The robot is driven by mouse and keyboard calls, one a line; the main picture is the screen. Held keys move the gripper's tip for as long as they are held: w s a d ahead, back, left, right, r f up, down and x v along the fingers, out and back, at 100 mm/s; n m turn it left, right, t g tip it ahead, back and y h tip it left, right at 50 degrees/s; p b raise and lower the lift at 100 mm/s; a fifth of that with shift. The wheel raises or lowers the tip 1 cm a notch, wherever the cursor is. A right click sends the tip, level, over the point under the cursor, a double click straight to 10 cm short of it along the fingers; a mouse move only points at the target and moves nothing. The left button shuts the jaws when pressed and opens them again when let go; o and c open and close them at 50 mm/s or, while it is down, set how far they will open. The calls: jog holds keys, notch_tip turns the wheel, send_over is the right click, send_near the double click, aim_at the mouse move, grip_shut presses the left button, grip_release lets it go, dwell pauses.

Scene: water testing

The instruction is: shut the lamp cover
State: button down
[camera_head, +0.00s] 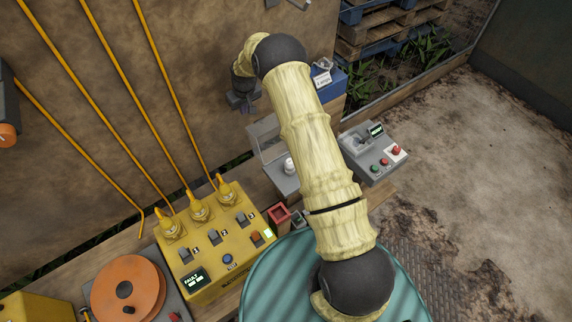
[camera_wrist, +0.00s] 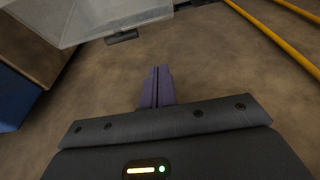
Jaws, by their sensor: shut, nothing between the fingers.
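The lamp cover (camera_head: 265,142) looks like a pale grey, partly see-through panel. It stands raised at the back of a small grey unit (camera_head: 282,183) with a white lamp-like piece (camera_head: 290,166) in it. In the wrist view the cover (camera_wrist: 95,18) fills the upper left, with a dark tab (camera_wrist: 121,38) on its edge. My gripper (camera_head: 247,109) is behind and above the cover, near the wall. Its purple fingers (camera_wrist: 157,72) are shut and empty, and appear apart from the cover. My arm hides the right side of the unit.
A yellow control box (camera_head: 215,262) with cables stands left of the unit, and a small red box (camera_head: 279,214) lies between. A grey button panel (camera_head: 374,152) is on the right. A blue box (camera_head: 335,82) stands behind my arm. The wall is close behind my gripper.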

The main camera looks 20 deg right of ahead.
jog(key=b+x, duration=0.1)
jog(key=x, duration=0.1)
jog(key=s+b+x, duration=0.1)
jog(key=x, duration=0.2)
jog(key=shift+d+f, duration=0.15)
jog(key=shift+f, duration=0.1)
jog(key=shift+s, duration=0.15)
jog(key=shift+s+d+p, duration=0.15)
jog(key=shift+s+d, duration=0.1)
jog(key=shift+s, duration=0.45)
jog(key=shift+s+d+p, duration=0.15)
jog(key=shift+s+d, duration=0.1)
jog(key=shift+s, duration=0.4)
dwell(0.4)
jog(key=shift+r, duration=0.15)
